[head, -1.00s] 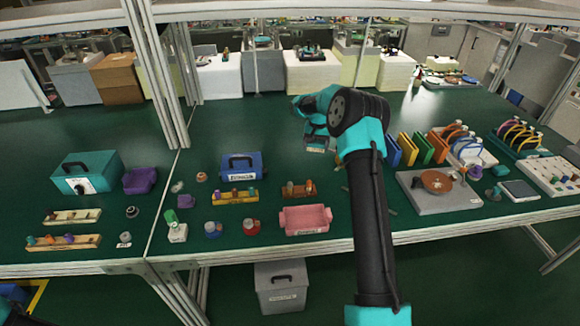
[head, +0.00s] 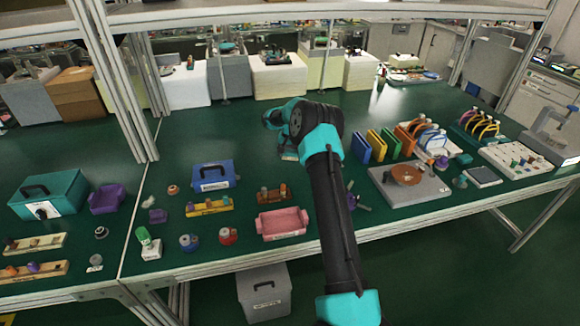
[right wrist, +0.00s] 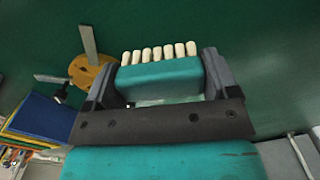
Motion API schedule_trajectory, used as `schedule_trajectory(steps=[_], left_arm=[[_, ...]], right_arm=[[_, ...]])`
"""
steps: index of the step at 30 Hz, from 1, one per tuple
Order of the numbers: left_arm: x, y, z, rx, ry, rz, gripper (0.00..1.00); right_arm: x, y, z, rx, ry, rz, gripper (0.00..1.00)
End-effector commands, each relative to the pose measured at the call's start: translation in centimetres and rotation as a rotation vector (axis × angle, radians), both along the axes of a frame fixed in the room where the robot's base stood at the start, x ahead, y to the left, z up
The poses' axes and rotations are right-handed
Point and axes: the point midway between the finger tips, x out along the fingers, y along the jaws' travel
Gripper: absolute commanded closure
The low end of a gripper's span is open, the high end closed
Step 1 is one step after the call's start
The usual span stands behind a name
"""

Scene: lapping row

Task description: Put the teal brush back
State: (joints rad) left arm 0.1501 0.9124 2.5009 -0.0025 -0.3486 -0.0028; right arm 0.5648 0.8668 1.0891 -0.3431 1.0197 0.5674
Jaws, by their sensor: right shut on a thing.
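The teal brush (right wrist: 160,76) is a teal block with a row of several cream bristle tufts along its far side in the right wrist view. My right gripper (right wrist: 160,80) is shut on it, one finger at each end of the block. Green surface shows beyond the bristles. In the head view my right gripper (head: 286,152) hangs over the middle of the green bench, behind the pink tray; the brush is hard to make out there. My left gripper is in no view.
The pink tray (head: 281,222), a blue box (head: 213,176) and wooden racks stand left of my right arm. Upright coloured panels (head: 378,145) and a grey plate with a brown disc (head: 407,174) stand right. A yellow disc (right wrist: 92,72) shows near the gripper. The bench behind is largely clear.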

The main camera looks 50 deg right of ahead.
Motion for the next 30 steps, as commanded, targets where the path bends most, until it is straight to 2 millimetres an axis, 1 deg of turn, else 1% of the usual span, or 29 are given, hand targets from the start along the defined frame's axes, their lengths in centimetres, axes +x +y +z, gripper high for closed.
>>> schedule_trajectory(steps=[1, 4, 7, 16, 24, 27, 30], left_arm=[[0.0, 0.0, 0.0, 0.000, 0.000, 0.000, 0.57], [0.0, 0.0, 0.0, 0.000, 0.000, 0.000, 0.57], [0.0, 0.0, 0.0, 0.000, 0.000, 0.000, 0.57], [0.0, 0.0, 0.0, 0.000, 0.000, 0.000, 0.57], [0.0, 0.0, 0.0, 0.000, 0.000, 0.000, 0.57], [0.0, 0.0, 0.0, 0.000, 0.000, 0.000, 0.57], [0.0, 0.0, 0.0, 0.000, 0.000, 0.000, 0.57]], right_arm=[[-0.1, 0.0, -1.0, 0.001, 0.002, 0.000, 0.42], [0.0, 0.0, -2.1, 0.000, 0.000, 0.000, 0.42], [0.0, 0.0, -2.5, -0.001, -0.001, 0.000, 0.42], [0.0, 0.0, -2.7, 0.000, 0.000, 0.000, 0.42], [0.0, 0.1, -5.8, 0.001, 0.000, 0.001, 0.42], [0.0, 0.0, -6.2, 0.000, -0.001, 0.000, 0.42], [0.0, 0.0, -6.2, 0.000, -0.002, 0.000, 0.42]])
